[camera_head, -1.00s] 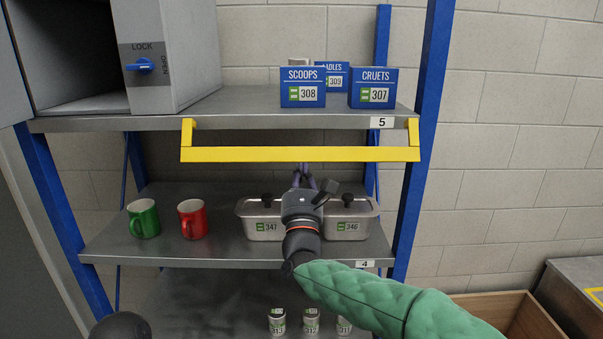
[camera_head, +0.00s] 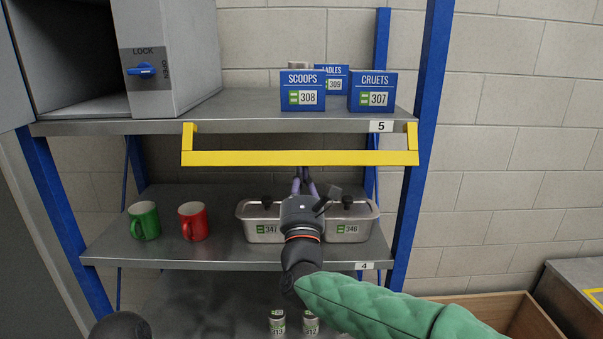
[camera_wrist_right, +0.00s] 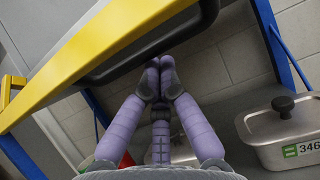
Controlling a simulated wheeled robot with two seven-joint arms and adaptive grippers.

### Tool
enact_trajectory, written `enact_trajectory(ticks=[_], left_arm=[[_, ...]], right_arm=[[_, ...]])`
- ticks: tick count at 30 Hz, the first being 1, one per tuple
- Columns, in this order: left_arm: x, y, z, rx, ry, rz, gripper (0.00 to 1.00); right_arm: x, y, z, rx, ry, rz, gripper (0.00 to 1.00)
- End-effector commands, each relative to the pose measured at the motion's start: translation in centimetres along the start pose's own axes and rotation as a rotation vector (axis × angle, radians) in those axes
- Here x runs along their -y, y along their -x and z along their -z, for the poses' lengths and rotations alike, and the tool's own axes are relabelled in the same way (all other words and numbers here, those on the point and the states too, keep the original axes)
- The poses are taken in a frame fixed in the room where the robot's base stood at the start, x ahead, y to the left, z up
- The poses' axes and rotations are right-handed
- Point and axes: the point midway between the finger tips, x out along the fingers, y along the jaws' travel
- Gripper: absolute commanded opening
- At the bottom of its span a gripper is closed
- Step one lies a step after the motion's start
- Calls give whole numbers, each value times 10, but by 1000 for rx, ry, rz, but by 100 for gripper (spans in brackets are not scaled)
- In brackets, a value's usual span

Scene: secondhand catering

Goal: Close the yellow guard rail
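The yellow guard rail (camera_head: 300,158) hangs along the front of the upper shelf, its bar below the shelf edge and its short end arms at both corners. It crosses the upper left of the right wrist view (camera_wrist_right: 95,48). My right gripper (camera_head: 300,174) reaches in from below, its purple fingers just under the middle of the bar. My left gripper does not show.
The upper shelf (camera_head: 240,102) holds blue boxes and a grey cabinet (camera_head: 172,60). On the shelf below stand a green mug (camera_head: 144,222), a red mug (camera_head: 193,222) and lidded steel pans (camera_head: 350,222), close behind my right gripper. Small cans (camera_head: 277,324) stand lower. Blue posts (camera_head: 424,120) flank the shelves.

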Motion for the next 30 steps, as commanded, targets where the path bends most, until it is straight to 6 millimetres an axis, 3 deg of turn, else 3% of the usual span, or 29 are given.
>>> enact_trajectory(ticks=[30], left_arm=[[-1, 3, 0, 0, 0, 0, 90]], right_arm=[[0, 14, -19, -217, -6, 1, 0]])
